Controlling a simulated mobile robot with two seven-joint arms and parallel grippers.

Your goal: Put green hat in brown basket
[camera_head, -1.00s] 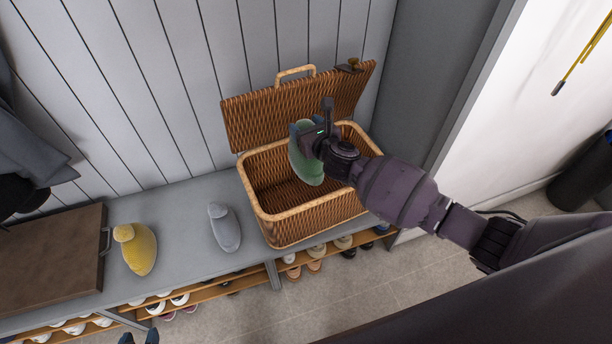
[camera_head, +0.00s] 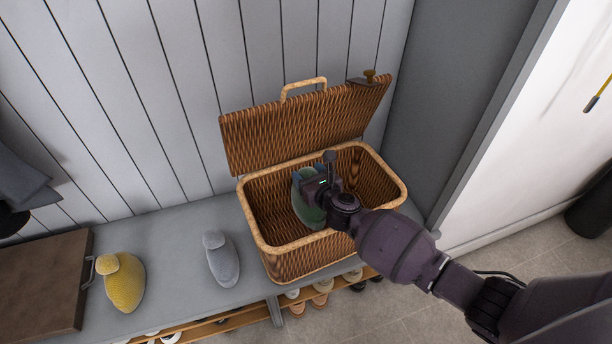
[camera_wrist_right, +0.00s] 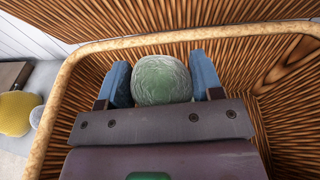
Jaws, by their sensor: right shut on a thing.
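The brown wicker basket (camera_head: 283,262) stands on the grey bench with its lid (camera_head: 300,127) raised at the back. The green hat (camera_head: 306,211) is inside the basket's opening, below the rim. My right gripper (camera_head: 306,180) reaches in from the right and is shut on the green hat. In the right wrist view, the hat (camera_wrist_right: 162,80) sits between the two blue fingers, with wicker walls around it. The hat's lower part and its contact with the basket floor are hidden. My left gripper is not in view.
A grey hat (camera_head: 221,258) and a yellow hat (camera_head: 122,283) lie on the bench (camera_head: 175,285) left of the basket. A brown box or board (camera_head: 38,285) is at the far left. Shoes (camera_head: 322,299) stand on the shelf below. A grey panel (camera_head: 455,110) rises right of the basket.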

